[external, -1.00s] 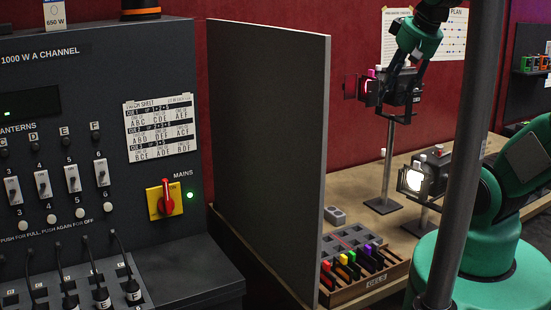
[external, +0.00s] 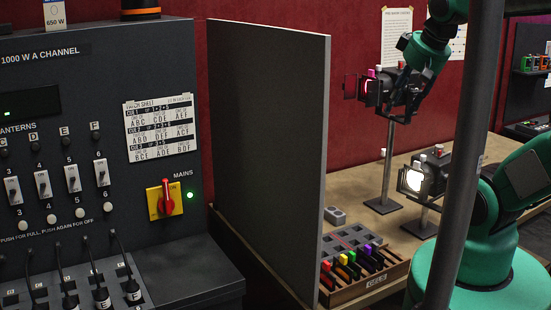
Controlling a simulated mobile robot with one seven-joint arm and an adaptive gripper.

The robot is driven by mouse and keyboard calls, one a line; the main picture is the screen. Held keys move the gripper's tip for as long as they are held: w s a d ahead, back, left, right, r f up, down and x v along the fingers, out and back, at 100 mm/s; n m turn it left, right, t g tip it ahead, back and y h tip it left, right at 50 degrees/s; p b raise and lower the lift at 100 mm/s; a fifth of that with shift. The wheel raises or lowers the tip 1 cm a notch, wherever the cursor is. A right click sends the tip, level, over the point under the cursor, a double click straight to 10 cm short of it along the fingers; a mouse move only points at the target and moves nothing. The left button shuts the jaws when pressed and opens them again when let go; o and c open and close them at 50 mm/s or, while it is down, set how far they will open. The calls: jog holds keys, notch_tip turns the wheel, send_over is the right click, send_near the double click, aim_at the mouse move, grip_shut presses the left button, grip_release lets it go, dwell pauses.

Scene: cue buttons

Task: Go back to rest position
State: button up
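My green arm stands at the right of the external view, partly behind a dark pole. My gripper (external: 402,85) hangs at the upper right, pointing down and to the left, close beside or in front of the upper lantern (external: 376,92). The dark fingers overlap the dark lantern body, so I cannot tell whether they touch it or how far apart they are. The upper lantern glows red at its front and stands on a metal stand. A lower lantern (external: 414,180) shines white on the bench, near my arm's base.
A wooden gel box (external: 375,284) with several coloured gels sits on the bench (external: 352,198). A tall grey partition (external: 268,150) separates it from the control panel (external: 60,130) with switches and a red mains knob (external: 166,198). A dark pole (external: 465,150) crosses in front of my arm.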

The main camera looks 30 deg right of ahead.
notch_tip(320, 180, down, 14)
jog(key=b, duration=1.3)
dwell(0.4)
